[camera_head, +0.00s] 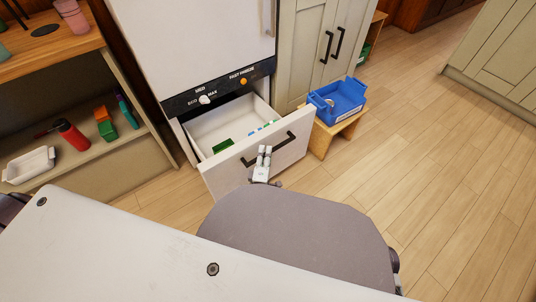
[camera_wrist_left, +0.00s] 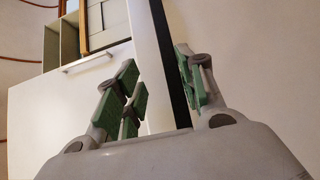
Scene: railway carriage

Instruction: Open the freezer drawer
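The freezer drawer (camera_head: 228,168) is pulled out below the white appliance door, showing its white inside. A green item (camera_head: 222,146) and some small blue and white items lie in it. Its black bar handle (camera_head: 285,143) is on the drawer front. My left gripper (camera_head: 264,151) is in front of the handle, with its fingertips overlapping the handle's middle in the head view; contact cannot be told. My right gripper is not in view.
A control panel (camera_head: 220,92) with knobs sits above the drawer. A blue crate (camera_head: 338,101) rests on a low wooden stool (camera_head: 335,131) close to the drawer's right. An open shelf (camera_head: 90,150) with bottles and a white tray (camera_head: 28,164) stands left. Floor is clear at right.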

